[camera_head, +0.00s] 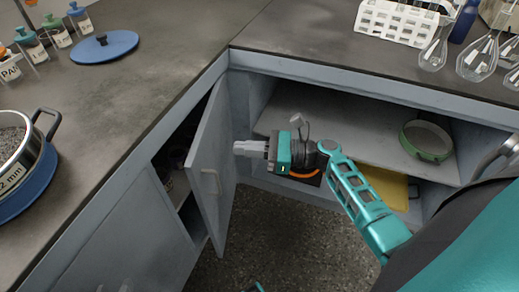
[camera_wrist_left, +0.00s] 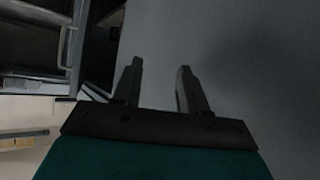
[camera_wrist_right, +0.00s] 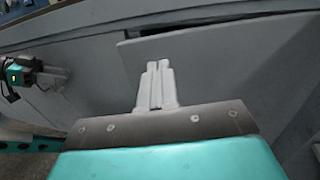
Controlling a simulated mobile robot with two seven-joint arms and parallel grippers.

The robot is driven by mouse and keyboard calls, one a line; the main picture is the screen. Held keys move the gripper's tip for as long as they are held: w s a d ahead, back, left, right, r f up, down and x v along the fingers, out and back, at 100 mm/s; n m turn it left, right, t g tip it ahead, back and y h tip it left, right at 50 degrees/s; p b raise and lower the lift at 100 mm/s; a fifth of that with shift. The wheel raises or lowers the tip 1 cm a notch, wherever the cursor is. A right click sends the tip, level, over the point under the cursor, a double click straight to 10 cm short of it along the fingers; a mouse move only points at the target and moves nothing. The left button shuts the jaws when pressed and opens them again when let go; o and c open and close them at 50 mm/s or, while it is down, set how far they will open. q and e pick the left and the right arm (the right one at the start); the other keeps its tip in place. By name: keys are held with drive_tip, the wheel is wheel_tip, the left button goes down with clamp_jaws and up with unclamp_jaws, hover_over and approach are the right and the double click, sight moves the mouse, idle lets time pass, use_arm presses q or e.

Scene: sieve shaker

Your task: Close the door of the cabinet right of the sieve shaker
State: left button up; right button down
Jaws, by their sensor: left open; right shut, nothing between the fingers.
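The grey cabinet door (camera_head: 213,140) right of the sieve shaker (camera_head: 14,170) stands partly open, with its bar handle (camera_head: 209,182) on the face turned toward the right. Dark shelf space shows behind it. My right gripper (camera_head: 238,148) is shut and empty, its tips close to the door's right side. Whether they touch cannot be told. In the right wrist view, its shut fingers (camera_wrist_right: 158,68) point at a grey panel. My left gripper (camera_wrist_left: 157,80) is open and empty, facing a grey surface in the left wrist view. Only bits show at the head view's bottom edge.
An open shelf (camera_head: 330,125) lies under the right counter, holding a green-rimmed sieve (camera_head: 427,140). A blue disc lid (camera_head: 104,46) and several jars stand on the left counter. A white tube rack (camera_head: 396,22) and glass flasks stand on the right counter. Floor (camera_head: 275,245) is free before the door.

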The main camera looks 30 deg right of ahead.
sight(200, 145)
drive_tip(key=b+x, duration=0.1)
drive_tip(key=x, duration=0.6)
drive_tip(key=shift+w+a, duration=0.15)
drive_tip(key=shift+a, duration=0.15)
drive_tip(key=shift+w+a, duration=0.1)
drive_tip(key=shift+m+t+h, duration=0.5)
drive_tip(key=shift+t, duration=0.1)
drive_tip(key=x, duration=0.8)
drive_tip(key=shift+s+a+r, duration=0.15)
drive_tip(key=shift+s+a, duration=0.05)
drive_tip(key=shift+a, duration=0.15)
drive_tip(key=shift+a, duration=0.1)
